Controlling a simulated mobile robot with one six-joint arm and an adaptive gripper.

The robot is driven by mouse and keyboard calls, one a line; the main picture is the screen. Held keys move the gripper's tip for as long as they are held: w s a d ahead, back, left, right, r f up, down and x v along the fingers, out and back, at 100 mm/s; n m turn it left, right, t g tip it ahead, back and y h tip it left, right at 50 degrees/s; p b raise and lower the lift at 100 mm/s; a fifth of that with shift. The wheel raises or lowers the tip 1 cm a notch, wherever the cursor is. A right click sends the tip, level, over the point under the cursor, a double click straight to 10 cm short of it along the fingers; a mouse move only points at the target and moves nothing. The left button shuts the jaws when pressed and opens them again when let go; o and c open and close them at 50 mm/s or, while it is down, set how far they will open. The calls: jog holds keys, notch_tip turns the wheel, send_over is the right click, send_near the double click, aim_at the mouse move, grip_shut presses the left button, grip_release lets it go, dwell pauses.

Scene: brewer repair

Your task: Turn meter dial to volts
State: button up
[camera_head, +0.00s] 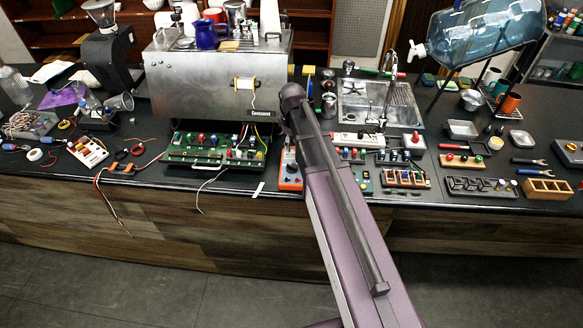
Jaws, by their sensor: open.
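An orange device (291,183), which looks like the meter, lies near the front edge of the black counter, just left of my arm. My arm covers its right part. I cannot make out its dial or the dial's setting. My arm rises from the bottom right across the picture, its dark upper end in front of the steel machine's right edge. I cannot make out my gripper's fingers, nor whether anything touches the meter.
A green circuit board (215,152) lies left of the meter, before the steel brewer (200,85). Loose wires (106,195) hang over the counter's front edge. Right of my arm are small component trays (405,179) and a sink (375,100). Bare counter (415,200) is scarce.

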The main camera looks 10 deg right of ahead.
aim_at(292, 165)
jog(key=shift+f+b, duration=4.85)
jog(key=shift+f, duration=0.3)
grip_shut()
